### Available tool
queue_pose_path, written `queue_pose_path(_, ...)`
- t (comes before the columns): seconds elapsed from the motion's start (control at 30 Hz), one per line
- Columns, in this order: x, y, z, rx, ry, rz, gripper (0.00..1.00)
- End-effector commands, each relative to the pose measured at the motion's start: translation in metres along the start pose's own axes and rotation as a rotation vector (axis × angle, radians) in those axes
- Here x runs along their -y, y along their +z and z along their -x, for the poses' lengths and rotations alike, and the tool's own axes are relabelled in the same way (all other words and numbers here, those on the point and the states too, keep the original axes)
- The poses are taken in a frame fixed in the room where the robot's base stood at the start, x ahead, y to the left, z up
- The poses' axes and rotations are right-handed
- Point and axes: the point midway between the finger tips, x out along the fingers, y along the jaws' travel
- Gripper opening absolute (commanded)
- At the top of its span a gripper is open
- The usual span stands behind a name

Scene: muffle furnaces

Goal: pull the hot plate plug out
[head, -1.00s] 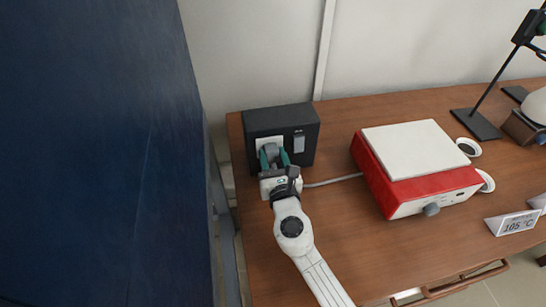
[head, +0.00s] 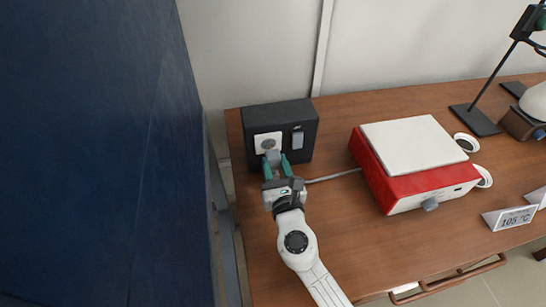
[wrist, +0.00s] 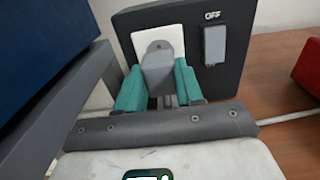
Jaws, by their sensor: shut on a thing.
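My gripper (head: 274,164) is shut on the grey plug (head: 272,156), its teal fingers on either side of it. The plug also shows between the fingers in the wrist view (wrist: 158,68). The white socket plate (head: 260,138) is on the front of a dark box (head: 281,113). Its round grey recess is visible just beyond the plug in the head view, and the plug appears to stand clear in front of it. A grey cable (head: 335,176) runs from behind my gripper to the red and white hot plate (head: 400,185).
A switch (head: 298,139) beside the socket reads OFF in the wrist view. A blue wall-like panel (head: 90,150) stands close on the left. A 105 °C sign (head: 512,217) and a dark stand (head: 476,122) are to the right. The wooden table (head: 330,235) is clear in front.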

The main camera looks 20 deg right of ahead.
Motion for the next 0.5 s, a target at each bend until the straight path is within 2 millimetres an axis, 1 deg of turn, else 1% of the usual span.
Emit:
queue_pose_path(0.17, -0.0003, -0.0007, -0.0004, -0.001, 0.001, 0.001, 0.0)
queue_pose_path(0.2, -0.0004, -0.0007, -0.0004, -0.001, 0.001, 0.001, 0.38)
queue_pose_path(0.47, -0.0003, -0.0004, -0.0007, -0.001, 0.001, 0.001, 0.63)
queue_pose_path(0.5, -0.0003, -0.0004, -0.0008, -0.001, 0.001, 0.0, 0.64)
